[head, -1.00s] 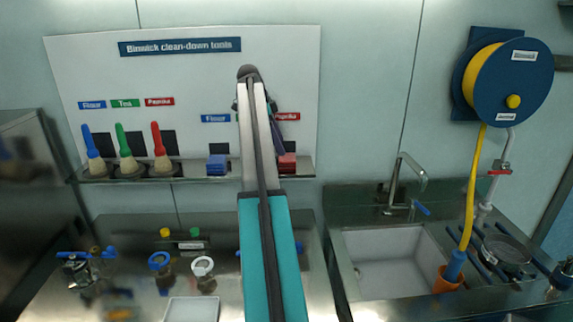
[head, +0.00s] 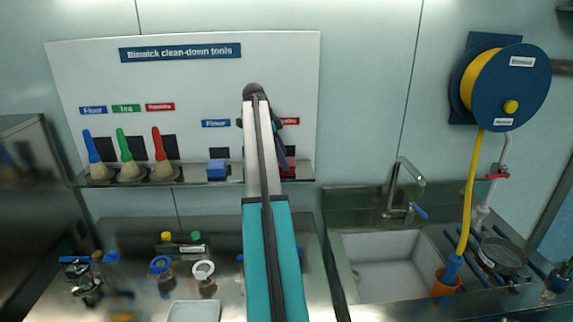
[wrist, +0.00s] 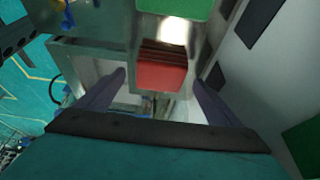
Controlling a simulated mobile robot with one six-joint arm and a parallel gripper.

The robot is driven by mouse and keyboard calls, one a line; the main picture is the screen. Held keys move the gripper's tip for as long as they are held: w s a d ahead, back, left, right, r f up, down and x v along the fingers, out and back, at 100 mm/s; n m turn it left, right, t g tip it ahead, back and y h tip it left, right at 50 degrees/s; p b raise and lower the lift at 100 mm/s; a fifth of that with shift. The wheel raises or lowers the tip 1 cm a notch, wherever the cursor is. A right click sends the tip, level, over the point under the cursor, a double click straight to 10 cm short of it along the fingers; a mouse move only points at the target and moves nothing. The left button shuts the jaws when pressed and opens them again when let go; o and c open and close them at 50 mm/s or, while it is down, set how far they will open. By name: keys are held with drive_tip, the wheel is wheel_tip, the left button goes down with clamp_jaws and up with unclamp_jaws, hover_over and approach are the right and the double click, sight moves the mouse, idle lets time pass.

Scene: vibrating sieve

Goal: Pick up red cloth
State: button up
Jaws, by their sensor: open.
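The red cloth (head: 290,168) is a folded stack on the wall shelf, just right of my arm in the head view and partly hidden by it. In the wrist view the red cloth (wrist: 161,77) shows its flat red face and layered folds. My gripper (wrist: 160,80) is open, with one dark finger on each side of the cloth in the picture. The cloth appears ahead of the fingertips; I cannot tell the exact gap. In the head view my gripper (head: 279,140) is mostly hidden behind my arm.
A blue cloth (head: 217,169) sits left on the same shelf (head: 195,180). A green cloth (wrist: 176,7) lies beside the red one in the wrist view. Brushes with blue, green and red handles stand further left. A sink (head: 388,262) and hose reel (head: 507,85) are right.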

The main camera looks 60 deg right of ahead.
drive_tip(key=shift+x, duration=1.15)
drive_tip(key=c, duration=1.2)
drive_tip(key=shift+o, duration=0.2)
drive_tip(key=shift+r, duration=0.15)
drive_tip(key=shift+r+b, duration=0.85)
drive_tip(key=shift+r, duration=0.7)
drive_tip(key=w+a+r, duration=0.1)
drive_tip(key=a, duration=1.5)
drive_tip(key=shift+w+r, duration=0.25)
drive_tip(key=shift+r, duration=0.1)
